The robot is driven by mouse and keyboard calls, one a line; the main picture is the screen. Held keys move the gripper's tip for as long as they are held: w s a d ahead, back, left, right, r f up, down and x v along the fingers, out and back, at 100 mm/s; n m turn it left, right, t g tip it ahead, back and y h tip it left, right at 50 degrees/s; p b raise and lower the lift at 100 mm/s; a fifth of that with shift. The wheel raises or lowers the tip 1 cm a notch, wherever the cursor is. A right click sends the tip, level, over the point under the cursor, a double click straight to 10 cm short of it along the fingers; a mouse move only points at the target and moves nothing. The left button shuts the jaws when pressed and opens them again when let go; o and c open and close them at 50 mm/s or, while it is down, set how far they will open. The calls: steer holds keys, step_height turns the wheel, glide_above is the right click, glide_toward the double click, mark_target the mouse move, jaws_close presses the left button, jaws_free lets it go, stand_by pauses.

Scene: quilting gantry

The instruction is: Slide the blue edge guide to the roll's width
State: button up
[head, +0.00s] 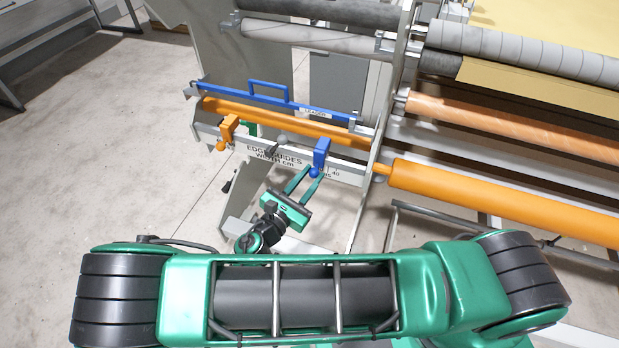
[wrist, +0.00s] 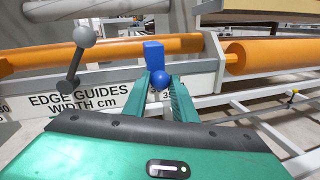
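The blue edge guide (head: 321,151) sits on the white scale rail (head: 347,176) near its right end, by the 35 and 40 marks. It has a block and a round blue knob; the block (wrist: 154,53) and the knob (wrist: 160,80) show in the wrist view. My gripper (head: 309,175) is open, its two green fingers reaching up toward the guide. In the wrist view the fingertips (wrist: 160,77) stand either side of the knob. I cannot tell whether either finger touches it. An orange roll (head: 285,122) lies behind the rail.
An orange guide (head: 230,124) sits near the rail's left end. A grey ball-ended lever (wrist: 84,38) rises left of my fingers. A blue bar with a handle (head: 269,89) lies above the roll. A grey side plate (head: 387,125) stands to the right, with a thicker orange roller (head: 500,198) beyond.

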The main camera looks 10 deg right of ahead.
steer(key=o, duration=0.4)
steer(key=shift+c, duration=0.2)
steer(key=shift+s+a, duration=0.1)
steer(key=v, duration=1)
steer(key=shift+s+a, duration=0.15)
steer(key=shift+a, duration=0.05)
